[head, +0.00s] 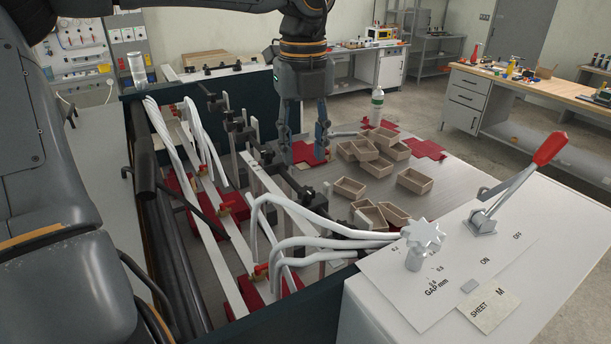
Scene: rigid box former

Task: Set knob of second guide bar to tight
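My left gripper (303,146) points straight down over the machine bed, past the row of bars. Its two fingers are apart, with no object visible between them. Several pale guide bars (206,212) run lengthwise through the machine, with black clamp blocks (240,128) on the rail. Small brass-and-red knobs show on the bars, one at the near end (261,270) and one mid-bar (225,210). Another small brass part (326,156) is close to the right fingertip; I cannot tell whether they touch. Which knob is the second bar's, and its setting, are unclear. My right gripper is out of view.
Several open tan boxes (414,182) lie on the grey table right of the gripper, near red cut sheets (428,149). Pale hoses (320,242) arch over the near bars. A control panel (413,290) with a star knob (424,236) and red-handled lever (550,149) stands front right.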

